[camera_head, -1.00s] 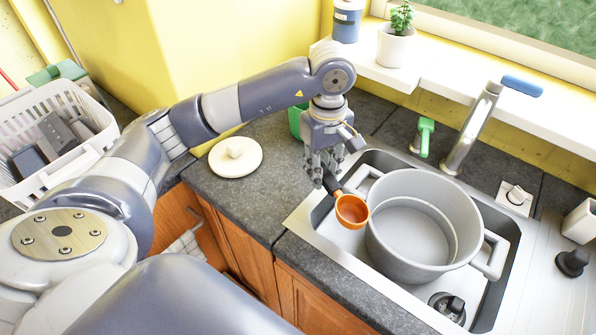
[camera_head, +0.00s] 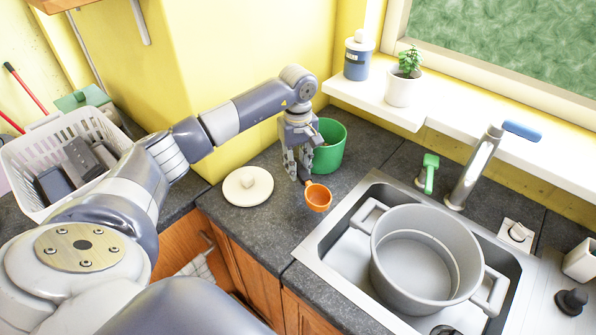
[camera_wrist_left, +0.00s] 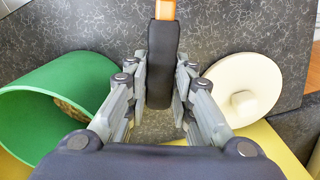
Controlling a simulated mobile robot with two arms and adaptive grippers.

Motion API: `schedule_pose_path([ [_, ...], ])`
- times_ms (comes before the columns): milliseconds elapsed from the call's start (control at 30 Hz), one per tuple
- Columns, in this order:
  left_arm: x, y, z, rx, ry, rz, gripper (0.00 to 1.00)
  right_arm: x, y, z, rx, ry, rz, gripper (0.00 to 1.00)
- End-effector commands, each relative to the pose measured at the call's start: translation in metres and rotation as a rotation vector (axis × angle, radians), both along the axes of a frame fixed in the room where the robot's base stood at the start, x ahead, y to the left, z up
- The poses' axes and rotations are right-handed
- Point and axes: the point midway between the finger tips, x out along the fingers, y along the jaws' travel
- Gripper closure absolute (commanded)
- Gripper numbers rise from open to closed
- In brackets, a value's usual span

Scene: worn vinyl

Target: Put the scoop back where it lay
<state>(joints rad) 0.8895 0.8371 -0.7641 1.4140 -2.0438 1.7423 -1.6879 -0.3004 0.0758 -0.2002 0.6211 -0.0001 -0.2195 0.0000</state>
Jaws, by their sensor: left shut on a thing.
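The scoop has an orange bowl (camera_head: 317,197) and a black handle, which shows in the left wrist view (camera_wrist_left: 162,62). My left gripper (camera_head: 300,176) is shut on the black handle. It holds the scoop over the dark counter, between the cream lid and the sink. Whether the scoop touches the counter cannot be told. A green canister (camera_head: 330,146) stands open just behind the gripper, with brownish contents showing in the left wrist view (camera_wrist_left: 70,108). The cream lid (camera_head: 240,194) with a knob lies flat on the counter. My right gripper is out of view.
A large grey pot (camera_head: 385,262) stands in the sink (camera_head: 345,275), right of the gripper. A white basket (camera_head: 42,150) with dark items is at the left. A ledge behind holds a potted plant (camera_head: 403,90) and a blue bottle (camera_head: 357,62). Counter (camera_head: 262,232) near the lid is clear.

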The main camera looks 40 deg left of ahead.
Motion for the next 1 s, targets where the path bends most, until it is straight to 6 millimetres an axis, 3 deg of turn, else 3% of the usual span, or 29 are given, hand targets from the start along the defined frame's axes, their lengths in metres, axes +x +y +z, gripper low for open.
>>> schedule_pose_path([
  [100, -0.002, -0.001, -0.017, -0.002, 0.007, 0.000, 1.00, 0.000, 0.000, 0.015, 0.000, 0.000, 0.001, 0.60],
  [233, -0.001, -0.001, -0.031, -0.002, 0.003, 0.001, 1.00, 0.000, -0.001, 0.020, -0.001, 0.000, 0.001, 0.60],
  [633, -0.001, -0.001, -0.039, 0.000, 0.000, 0.000, 1.00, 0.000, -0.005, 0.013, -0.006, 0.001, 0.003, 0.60],
  [667, -0.001, -0.001, -0.037, 0.000, 0.000, 0.000, 0.71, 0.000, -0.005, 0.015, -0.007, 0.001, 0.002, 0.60],
  [733, -0.001, -0.001, -0.037, -0.001, 0.000, 0.000, 0.58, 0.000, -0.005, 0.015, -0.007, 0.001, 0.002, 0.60],
  [1000, -0.001, -0.001, -0.037, -0.001, 0.000, 0.000, 0.58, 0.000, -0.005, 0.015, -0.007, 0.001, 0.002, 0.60],
])
